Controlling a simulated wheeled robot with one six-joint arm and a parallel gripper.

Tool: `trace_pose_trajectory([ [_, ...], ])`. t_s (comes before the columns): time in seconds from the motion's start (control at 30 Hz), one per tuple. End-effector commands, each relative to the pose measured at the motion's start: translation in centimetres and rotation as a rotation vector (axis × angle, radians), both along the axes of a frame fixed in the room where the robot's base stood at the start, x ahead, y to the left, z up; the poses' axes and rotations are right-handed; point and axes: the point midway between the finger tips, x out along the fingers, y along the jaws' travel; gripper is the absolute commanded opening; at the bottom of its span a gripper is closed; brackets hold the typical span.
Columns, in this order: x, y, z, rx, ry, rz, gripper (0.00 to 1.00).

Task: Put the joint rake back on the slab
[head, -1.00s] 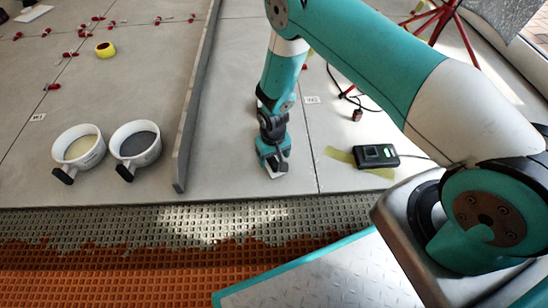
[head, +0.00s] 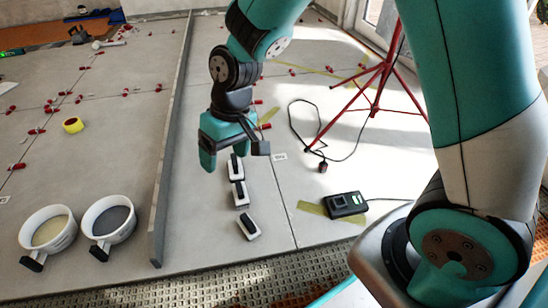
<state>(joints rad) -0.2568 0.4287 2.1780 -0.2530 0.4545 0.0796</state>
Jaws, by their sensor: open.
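Three small white blocks with black tops lie on the grey slab (head: 215,235) below and in front of my gripper: a near one (head: 248,228), a middle one (head: 240,193) and a far one (head: 235,168). I cannot tell for sure which is the joint rake. My gripper (head: 225,158) is open, pointing down above the slab, apart from the near and middle blocks. The far block shows right beside its jaws; the gap between them is hard to judge.
A long grey straightedge (head: 172,150) stands on edge left of my gripper. Two white pots (head: 48,232) (head: 108,222) stand left of it. A black device (head: 345,204) with a cable and a red tripod (head: 375,82) are on the right. Red clips and yellow tape (head: 73,125) lie left.

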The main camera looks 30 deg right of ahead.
Motion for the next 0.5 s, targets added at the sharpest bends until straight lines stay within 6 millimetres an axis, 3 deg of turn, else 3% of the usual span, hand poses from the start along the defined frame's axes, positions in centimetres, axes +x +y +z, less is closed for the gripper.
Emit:
trace_pose_trajectory([
  [0.03,-1.9,0.2,2.9,0.023,-0.019,0.032,0.76],
  [0.1,-4.8,0.3,6.1,0.052,-0.031,0.083,0.76],
  [0.2,-9.3,0.2,9.5,0.083,-0.05,0.157,0.76],
  [0.33,-14.2,-0.2,12.0,0.109,-0.071,0.238,0.76],
  [0.5,-17.6,-0.7,13.2,0.125,-0.086,0.298,0.76],
])
